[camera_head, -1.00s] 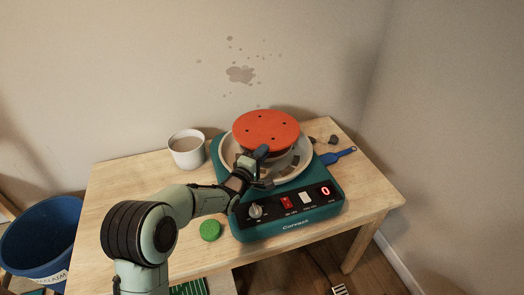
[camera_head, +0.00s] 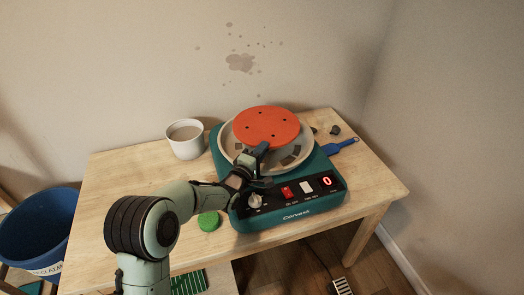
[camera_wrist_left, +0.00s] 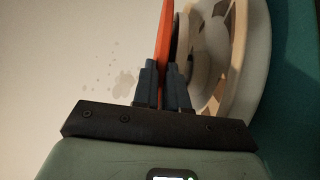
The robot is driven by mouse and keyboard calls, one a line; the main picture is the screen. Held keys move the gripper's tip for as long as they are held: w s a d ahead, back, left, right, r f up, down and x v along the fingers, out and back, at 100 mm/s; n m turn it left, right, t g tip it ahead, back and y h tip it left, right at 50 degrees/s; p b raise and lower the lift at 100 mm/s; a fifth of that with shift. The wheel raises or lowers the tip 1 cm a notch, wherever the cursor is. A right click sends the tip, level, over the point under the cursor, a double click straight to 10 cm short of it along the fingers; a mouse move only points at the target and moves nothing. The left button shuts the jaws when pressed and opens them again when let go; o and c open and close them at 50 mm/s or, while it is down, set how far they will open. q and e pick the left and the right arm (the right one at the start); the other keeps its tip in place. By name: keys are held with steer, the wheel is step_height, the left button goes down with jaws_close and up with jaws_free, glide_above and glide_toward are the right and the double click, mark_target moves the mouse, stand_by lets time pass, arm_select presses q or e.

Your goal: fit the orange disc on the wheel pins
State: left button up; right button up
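The orange disc (camera_head: 266,125), flat with several small dark holes, is over the middle of the teal pottery wheel (camera_head: 300,226), inside its pale splash pan (camera_head: 232,158). My left gripper (camera_head: 256,156) is at the disc's near edge. In the left wrist view, its fingers (camera_wrist_left: 162,85) are closed on either side of the disc's edge (camera_wrist_left: 165,30). My right gripper is not in view.
A white mug (camera_head: 185,140) stands left of the wheel. A round green item (camera_head: 208,221) lies near the table's front edge. A blue tool (camera_head: 338,146) and small dark pieces (camera_head: 335,130) lie to the right. A blue bucket (camera_head: 38,235) is at the lower left.

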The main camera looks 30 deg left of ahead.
arm_select(q)
steer(key=o, duration=0.5)
steer(key=shift+s+f, duration=0.1)
steer(key=shift+f, duration=0.45)
steer(key=shift+s+f, duration=0.15)
steer(key=shift+s, duration=0.2)
steer(key=s, duration=0.4)
steer(key=s+r, duration=0.1)
steer(key=s, duration=0.7)
steer(key=shift+s+d+r, duration=0.15)
steer(key=shift+s+d, duration=0.15)
